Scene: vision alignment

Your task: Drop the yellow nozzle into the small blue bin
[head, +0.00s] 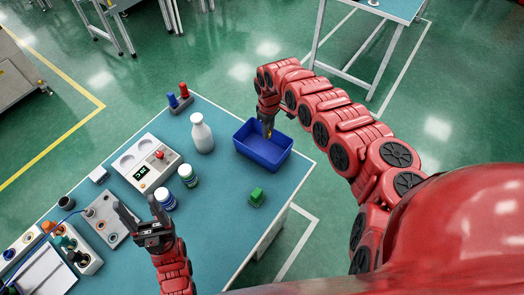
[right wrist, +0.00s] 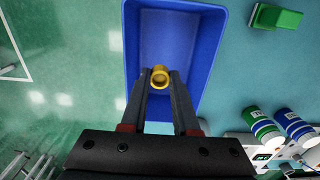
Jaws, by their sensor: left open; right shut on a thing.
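The small blue bin (head: 262,152) stands near the right edge of the table, and it also shows in the right wrist view (right wrist: 197,35). My right gripper (head: 267,126) is above the bin, shut on the yellow nozzle (right wrist: 160,77). The nozzle looks like a short yellow ring with a round opening, and it lies over the bin's interior in the right wrist view. In the head view only a little yellow (head: 268,134) shows at the fingertips. My left gripper (head: 141,216) is open and empty over the left front part of the table.
A white bottle (head: 202,134) stands left of the bin. A green block (head: 257,196) lies in front of it. Two capped jars (head: 187,175), a white device (head: 146,163) and a grey fixture plate (head: 104,218) are further left. The teal table (head: 222,205) has free room front centre.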

